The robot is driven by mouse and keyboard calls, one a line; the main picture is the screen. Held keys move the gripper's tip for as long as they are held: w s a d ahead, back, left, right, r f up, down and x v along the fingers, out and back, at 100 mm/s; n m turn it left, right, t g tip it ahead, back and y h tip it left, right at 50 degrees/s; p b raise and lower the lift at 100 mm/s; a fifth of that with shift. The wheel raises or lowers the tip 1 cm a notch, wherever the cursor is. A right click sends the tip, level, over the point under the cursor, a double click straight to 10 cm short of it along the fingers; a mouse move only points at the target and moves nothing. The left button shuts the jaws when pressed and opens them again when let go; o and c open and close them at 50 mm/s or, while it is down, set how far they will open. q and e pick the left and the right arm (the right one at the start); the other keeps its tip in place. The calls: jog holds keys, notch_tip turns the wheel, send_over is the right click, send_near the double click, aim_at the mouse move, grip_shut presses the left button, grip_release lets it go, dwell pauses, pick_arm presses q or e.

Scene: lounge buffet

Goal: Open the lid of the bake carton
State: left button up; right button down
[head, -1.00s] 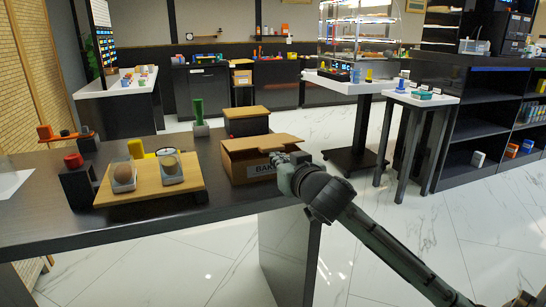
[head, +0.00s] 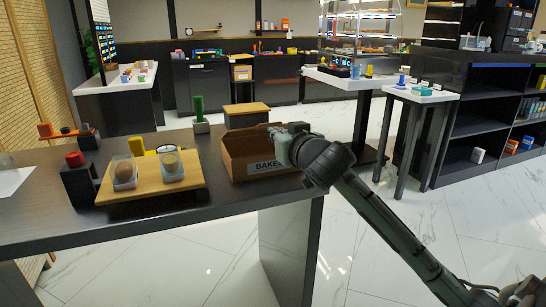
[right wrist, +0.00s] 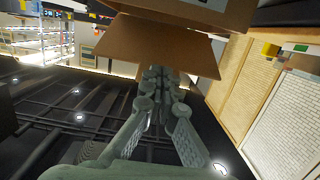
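The bake carton (head: 238,164) is a brown cardboard box with a white "BAKE" label, on the right end of the dark table. Its top is open and I see into its inside. In the right wrist view, a brown flap, the lid (right wrist: 158,45), stands out from the carton's edge (right wrist: 205,12). My right gripper (head: 284,146) is at the carton's right side. In the right wrist view its fingers (right wrist: 160,72) are close together, with the tips at the flap's edge; I see nothing held between them. My left gripper is out of view.
On the dark table (head: 150,212), a wooden board (head: 150,188) with two glass cups stands left of the carton. A cactus-like green item (head: 199,110) and a wood-topped black box (head: 246,108) stand behind.

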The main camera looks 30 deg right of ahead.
jog(key=shift+w+r, duration=0.1)
jog(key=shift+r, duration=0.15)
jog(key=shift+w+d+r, duration=0.1)
jog(key=shift+w+r, duration=0.35)
jog(key=shift+r, duration=0.25)
jog(key=shift+w+d+r, duration=0.1)
jog(key=shift+w+r, duration=0.3)
jog(key=shift+r, duration=0.3)
jog(key=shift+w+d+r, duration=0.15)
jog(key=shift+w+r, duration=0.4)
jog(key=shift+r, duration=0.05)
jog(key=shift+w+d+r, duration=0.15)
jog(key=shift+w+r, duration=0.35)
jog(key=shift+r, duration=0.1)
jog(key=shift+w+r, duration=0.1)
